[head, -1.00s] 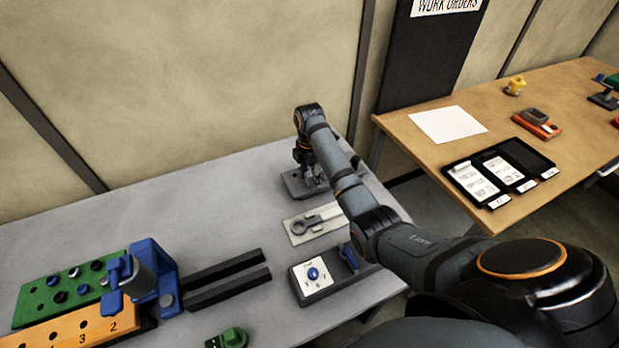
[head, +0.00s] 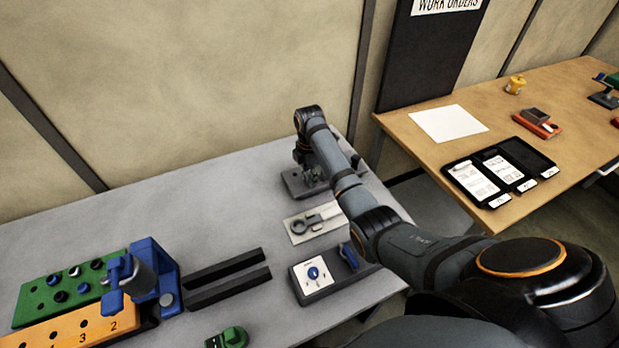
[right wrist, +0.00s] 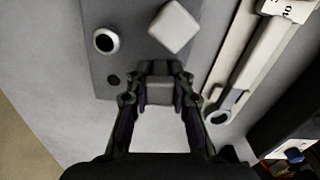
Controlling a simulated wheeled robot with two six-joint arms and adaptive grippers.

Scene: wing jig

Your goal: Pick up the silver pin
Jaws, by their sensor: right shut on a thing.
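My right gripper (head: 311,168) is over the grey block (head: 291,184) at the back right of the grey table. In the right wrist view its fingertips (right wrist: 160,72) are closed in on a small grey piece, the silver pin (right wrist: 159,93). The pin is mostly hidden by the fingers, and I cannot tell whether it is clear of the block. The block also shows in the right wrist view (right wrist: 134,62), with a dark hole (right wrist: 113,80), a white-rimmed dark round piece (right wrist: 106,41) and a pale square-topped piece (right wrist: 174,27) beside the fingers. My left gripper is not in view.
A pale tray with a wrench-like tool (head: 305,227) lies in front of the block. Nearer are a box with a blue knob (head: 313,273), two black rails (head: 230,282), a blue clamp (head: 152,270) and a green rack (head: 40,297). The table's back left is clear.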

